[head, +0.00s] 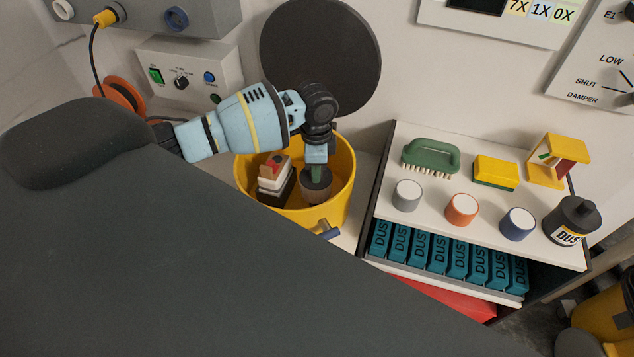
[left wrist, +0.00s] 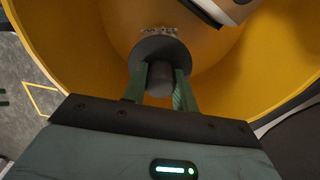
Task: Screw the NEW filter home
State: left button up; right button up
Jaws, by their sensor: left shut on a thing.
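My left gripper (head: 316,170) reaches down into a yellow drum (head: 345,195). It is shut on the grey knob of a round, grey-brown filter (head: 316,190). The left wrist view also shows the gripper (left wrist: 160,78), with its two green fingers on either side of the knob and the filter's grey disc (left wrist: 152,47) beyond them. The filter is inside the drum's rim (left wrist: 75,45). I cannot tell from its look whether it is the new one, nor whether it touches a seat below. My right gripper is not in view.
A stacked white and dark block with a red top (head: 275,178) stands in the drum, left of the filter. A blue-grey handle (head: 327,231) shows at the drum's front. A shelf (head: 395,160) at right holds a green brush (head: 432,155), several round-topped pots and a black bottle (head: 573,220).

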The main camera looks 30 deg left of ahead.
pick_arm(q)
jog(key=m, duration=0.6)
jog(key=shift+f+b, duration=0.1)
jog(key=shift+b, duration=0.2)
jog(key=m, duration=0.5)
jog(key=shift+m+b, duration=0.35)
jog(key=shift+m, duration=0.05)
jog(key=m, duration=0.5)
jog(key=shift+m+b, duration=0.35)
jog(key=shift+m, duration=0.05)
jog(key=m, duration=0.4)
jog(key=shift+m, duration=0.4)
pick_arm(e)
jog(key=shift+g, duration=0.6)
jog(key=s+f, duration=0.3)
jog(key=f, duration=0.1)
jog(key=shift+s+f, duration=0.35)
pick_arm(q)
jog(key=o, duration=1.1)
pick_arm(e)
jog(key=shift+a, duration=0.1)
